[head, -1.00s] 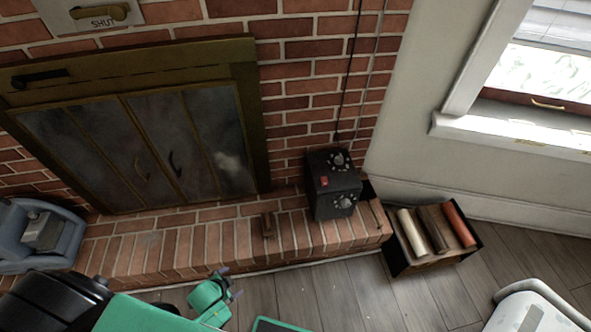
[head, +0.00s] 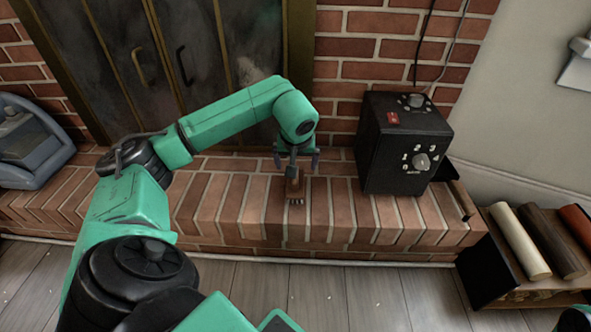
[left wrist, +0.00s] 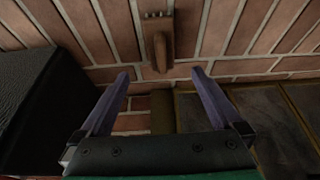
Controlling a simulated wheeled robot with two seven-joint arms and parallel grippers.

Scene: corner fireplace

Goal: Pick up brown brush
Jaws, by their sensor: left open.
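The brown brush (head: 294,185) lies on the brick hearth ledge, left of the black control box, its bristle end toward me. My left gripper (head: 297,160) is above the brush's far end in the head view, fingers pointing down. In the left wrist view the gripper (left wrist: 160,78) is open with purple fingers spread, and the brush (left wrist: 158,40) shows between and beyond the fingertips. The gap between fingers looks empty; I see no contact with the brush. My right gripper is not in view.
The black control box (head: 405,142) stands close right of the brush. A crate of logs (head: 481,255) is on the floor at right. A blue-grey container (head: 30,140) sits at far left. The brick hearth (head: 230,205) is clear left of the brush.

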